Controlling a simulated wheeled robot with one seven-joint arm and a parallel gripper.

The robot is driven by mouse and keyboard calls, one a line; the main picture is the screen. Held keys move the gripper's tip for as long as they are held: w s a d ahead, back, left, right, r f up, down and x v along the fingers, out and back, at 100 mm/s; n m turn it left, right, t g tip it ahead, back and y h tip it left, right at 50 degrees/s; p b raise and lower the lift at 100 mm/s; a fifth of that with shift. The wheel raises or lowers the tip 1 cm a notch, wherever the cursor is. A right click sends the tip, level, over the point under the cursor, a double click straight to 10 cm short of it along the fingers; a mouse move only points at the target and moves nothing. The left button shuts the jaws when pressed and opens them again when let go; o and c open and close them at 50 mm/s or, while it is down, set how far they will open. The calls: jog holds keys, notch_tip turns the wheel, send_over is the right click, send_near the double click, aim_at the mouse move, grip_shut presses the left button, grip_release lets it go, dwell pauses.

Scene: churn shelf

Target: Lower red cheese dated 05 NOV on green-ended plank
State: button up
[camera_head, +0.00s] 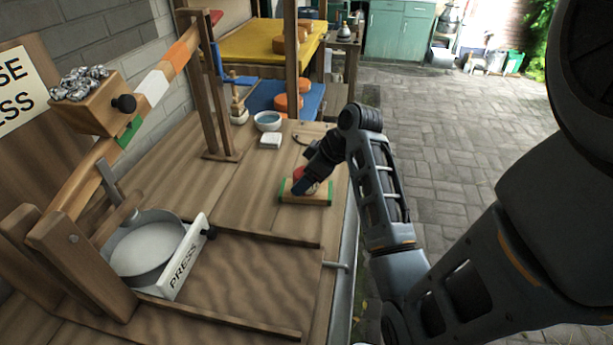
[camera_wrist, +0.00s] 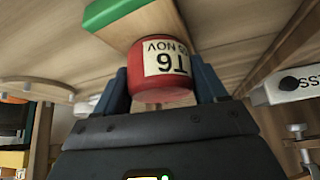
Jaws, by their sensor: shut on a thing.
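The red cheese (camera_wrist: 128,82) is a small round block with a white label. The label appears upside down in the wrist view and shows "05 NOV". My gripper (camera_wrist: 163,85) is shut on it, one blue finger on each side. In the head view the cheese (camera_head: 299,174) shows partly beside my gripper (camera_head: 305,186), over the green-ended plank (camera_head: 306,199). The plank lies on the worktop and has a green strip at each end; one green end (camera_wrist: 115,12) shows in the wrist view. I cannot tell whether the cheese touches the plank.
A press with a metal pan (camera_head: 147,249) stands at the left under a wooden lever with a weight box (camera_head: 95,103). Orange cheeses stand on yellow and blue shelves (camera_head: 262,45). The worktop around the plank is mostly clear.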

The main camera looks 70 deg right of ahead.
jog(key=o, duration=1.2)
jog(key=v, duration=0.7)
jog(key=shift+s+a+r, duration=0.1)
jog(key=shift+s+r, duration=0.05)
jog(key=shift+r, duration=0.2)
jog(key=shift+s, duration=0.1)
